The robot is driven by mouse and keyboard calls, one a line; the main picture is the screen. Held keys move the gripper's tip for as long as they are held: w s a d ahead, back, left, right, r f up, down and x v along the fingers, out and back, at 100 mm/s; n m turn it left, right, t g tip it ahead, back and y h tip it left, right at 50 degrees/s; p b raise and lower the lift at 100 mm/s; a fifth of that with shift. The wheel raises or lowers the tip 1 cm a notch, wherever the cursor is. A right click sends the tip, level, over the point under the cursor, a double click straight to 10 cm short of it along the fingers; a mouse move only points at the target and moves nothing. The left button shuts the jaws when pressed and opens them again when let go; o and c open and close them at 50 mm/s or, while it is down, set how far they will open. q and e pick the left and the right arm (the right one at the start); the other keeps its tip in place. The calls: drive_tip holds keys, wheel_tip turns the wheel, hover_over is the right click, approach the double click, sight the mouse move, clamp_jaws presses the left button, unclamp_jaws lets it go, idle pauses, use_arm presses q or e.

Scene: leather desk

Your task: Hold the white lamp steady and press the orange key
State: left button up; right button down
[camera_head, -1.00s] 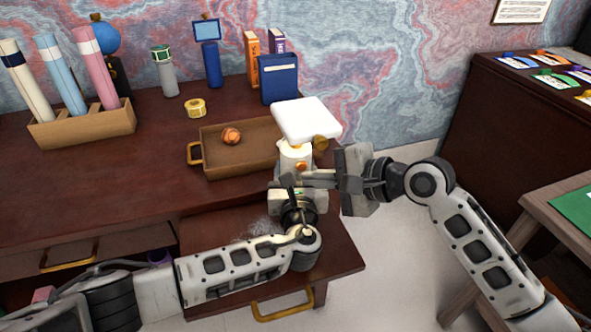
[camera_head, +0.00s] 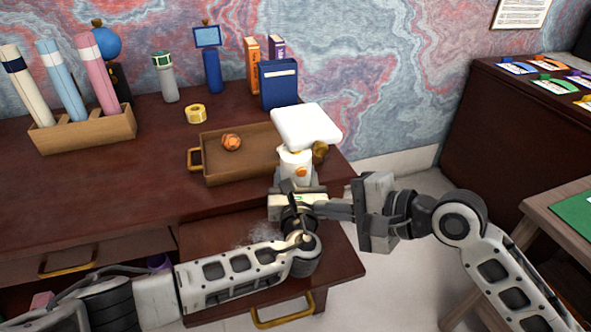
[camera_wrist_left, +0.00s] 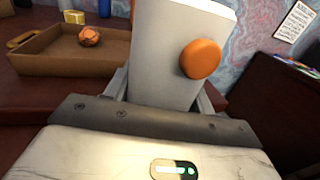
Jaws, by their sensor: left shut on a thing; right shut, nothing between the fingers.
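The white lamp (camera_head: 306,126) has a square white head on a pale body and stands at the front right of the desk. Its orange key (camera_head: 301,171) is on the body's front. In the left wrist view the lamp body (camera_wrist_left: 165,70) stands upright between my fingers, and the orange key (camera_wrist_left: 200,59) is in plain view with nothing touching it. My left gripper (camera_head: 296,187) is shut on the lower lamp body. My right gripper (camera_head: 318,207) is shut and empty, below and right of the key. Its fingertips are partly hidden near my left wrist.
A wooden tray (camera_head: 215,176) with an orange ball (camera_head: 231,142) lies left of the lamp. A tube rack (camera_head: 85,140), yellow tape (camera_head: 196,114) and books (camera_head: 279,84) stand farther back. An open drawer (camera_head: 210,240) juts out below my left arm.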

use_arm(q)
drive_tip(key=o, duration=1.4)
drive_tip(key=shift+f, duration=0.1)
drive_tip(key=shift+c, duration=0.2)
